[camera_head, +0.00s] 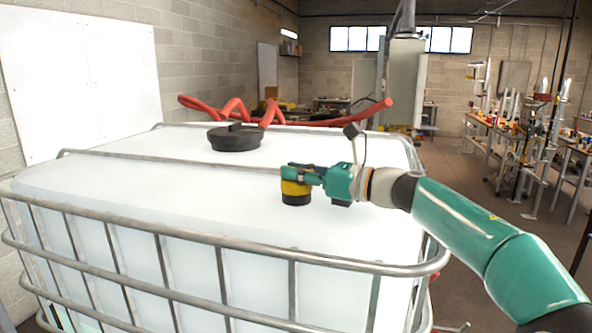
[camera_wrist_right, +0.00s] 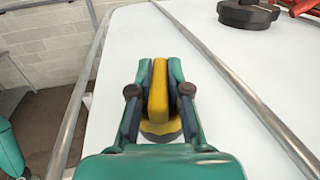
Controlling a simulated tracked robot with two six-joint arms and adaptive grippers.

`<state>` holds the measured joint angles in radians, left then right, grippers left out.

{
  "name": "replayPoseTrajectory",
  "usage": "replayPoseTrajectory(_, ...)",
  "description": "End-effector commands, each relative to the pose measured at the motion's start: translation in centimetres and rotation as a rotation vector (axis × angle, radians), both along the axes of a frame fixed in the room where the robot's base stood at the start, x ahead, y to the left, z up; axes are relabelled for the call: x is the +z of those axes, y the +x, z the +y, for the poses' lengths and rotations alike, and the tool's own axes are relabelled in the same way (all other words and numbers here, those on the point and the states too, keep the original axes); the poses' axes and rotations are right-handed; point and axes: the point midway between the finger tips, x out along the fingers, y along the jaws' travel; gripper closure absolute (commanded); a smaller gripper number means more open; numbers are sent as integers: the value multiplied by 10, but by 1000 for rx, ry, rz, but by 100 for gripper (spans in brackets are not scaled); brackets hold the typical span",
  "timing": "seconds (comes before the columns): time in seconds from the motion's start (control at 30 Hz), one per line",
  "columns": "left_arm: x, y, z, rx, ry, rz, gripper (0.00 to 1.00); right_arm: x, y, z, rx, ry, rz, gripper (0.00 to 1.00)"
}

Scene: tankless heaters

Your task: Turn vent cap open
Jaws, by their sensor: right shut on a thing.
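The vent cap (camera_head: 296,191) is yellow with a black base and sits on top of the white tank (camera_head: 150,195). My right gripper (camera_head: 303,174) reaches in from the right in the head view and is at the top of the cap. In the right wrist view, the gripper's two green fingers (camera_wrist_right: 159,92) are shut on the cap's upright yellow handle (camera_wrist_right: 158,85), one finger on each side. The cap's round yellow base (camera_wrist_right: 160,128) shows partly below the fingers. My left gripper is in neither view.
A black round lid (camera_head: 235,138) stands farther back on the tank, with a coiled red hose (camera_head: 290,117) behind it. Metal cage bars (camera_head: 200,237) surround the tank, and a bar (camera_wrist_right: 235,85) crosses its top. Workbenches stand at the right.

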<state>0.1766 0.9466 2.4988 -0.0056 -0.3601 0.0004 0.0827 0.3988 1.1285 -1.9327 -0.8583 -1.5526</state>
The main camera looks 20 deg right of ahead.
Motion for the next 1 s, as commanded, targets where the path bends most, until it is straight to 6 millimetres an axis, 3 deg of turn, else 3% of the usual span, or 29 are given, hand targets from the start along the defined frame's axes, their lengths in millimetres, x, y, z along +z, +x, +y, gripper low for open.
replayPoseTrajectory(0.7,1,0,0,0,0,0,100,2,0,0,93,4,-2,100)
replayPoseTrajectory(0.73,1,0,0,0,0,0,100,2,0,0,93,4,-2,82)
replayPoseTrajectory(0.87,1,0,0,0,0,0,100,2,0,0,93,3,-3,60)
replayPoseTrajectory(1.0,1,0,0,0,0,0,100,1,0,0,94,2,-2,58)
